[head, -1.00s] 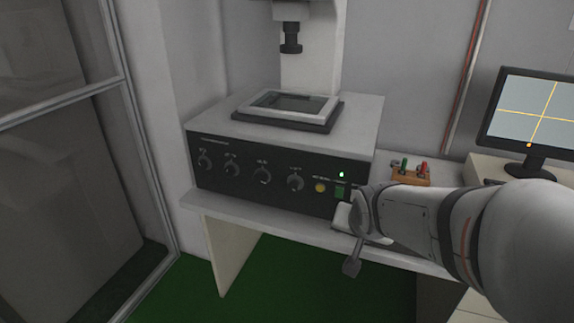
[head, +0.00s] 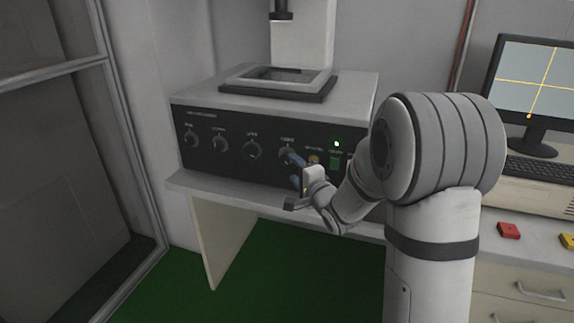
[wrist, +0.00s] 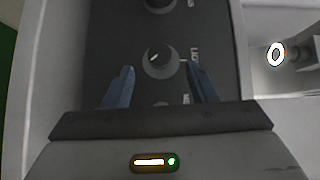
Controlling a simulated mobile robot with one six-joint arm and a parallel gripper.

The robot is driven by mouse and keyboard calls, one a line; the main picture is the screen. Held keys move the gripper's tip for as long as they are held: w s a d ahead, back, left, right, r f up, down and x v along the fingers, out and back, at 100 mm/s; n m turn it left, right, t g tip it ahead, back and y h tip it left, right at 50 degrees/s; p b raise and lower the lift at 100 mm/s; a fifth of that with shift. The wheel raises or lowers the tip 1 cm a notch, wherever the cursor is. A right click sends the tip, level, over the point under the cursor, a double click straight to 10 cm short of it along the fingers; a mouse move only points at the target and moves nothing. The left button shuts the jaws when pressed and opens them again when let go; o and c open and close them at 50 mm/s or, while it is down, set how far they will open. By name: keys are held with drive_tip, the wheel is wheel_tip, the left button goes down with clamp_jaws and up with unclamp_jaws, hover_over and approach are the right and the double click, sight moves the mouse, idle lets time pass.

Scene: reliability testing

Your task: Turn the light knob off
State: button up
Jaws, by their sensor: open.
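In the wrist view my gripper (wrist: 161,72) is open, with one finger on each side of the knob. I see gaps between fingers and knob; depth and contact are unclear.
Other knobs (head: 252,149) sit to the left on the panel. A monitor (head: 535,85) and keyboard (head: 545,170) stand at the right.

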sight(286, 160)
drive_tip(key=x, duration=0.5)
drive_tip(key=shift+w+a, duration=0.15)
drive_tip(key=shift+w, duration=0.2)
drive_tip(key=shift+c, duration=0.4)
drive_tip(key=c, duration=0.9)
